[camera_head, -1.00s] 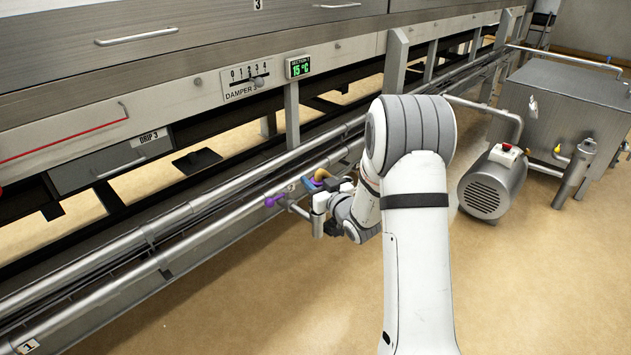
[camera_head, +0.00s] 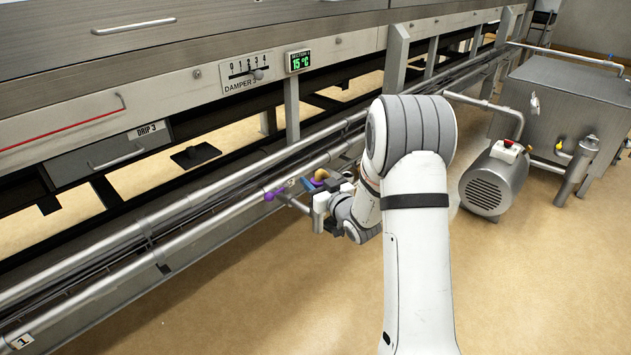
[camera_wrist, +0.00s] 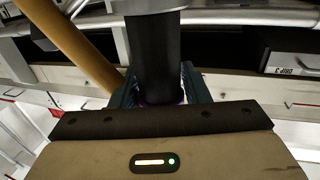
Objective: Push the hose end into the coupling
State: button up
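In the wrist view a thick black tube (camera_wrist: 157,50) runs away from my gripper, with a purple ring (camera_wrist: 160,103) at its near end; it appears to be the hose end. My gripper (camera_wrist: 160,85) has a dark teal finger on each side, seemingly closed on it. In the head view my gripper (camera_head: 322,190) is small and partly hidden by my wrist, beside the pipes under the machine. A purple fitting (camera_head: 272,195) on a short pipe stub lies just left of it. I cannot tell which part is the coupling, or whether hose and coupling touch.
A yellow-brown tube (camera_wrist: 75,45) slants past the gripper in the wrist view. Long steel pipes (camera_head: 200,205) run along the machine's lower side. A motor (camera_head: 492,180) and a steel tank (camera_head: 565,100) stand at the right. The tan floor in front is clear.

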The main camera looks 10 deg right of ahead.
jog(key=o, duration=0.4)
jog(key=p+v, duration=0.1)
jog(key=v, duration=0.6)
jog(key=shift+s+d+p, duration=0.15)
jog(key=shift+s+p, duration=0.25)
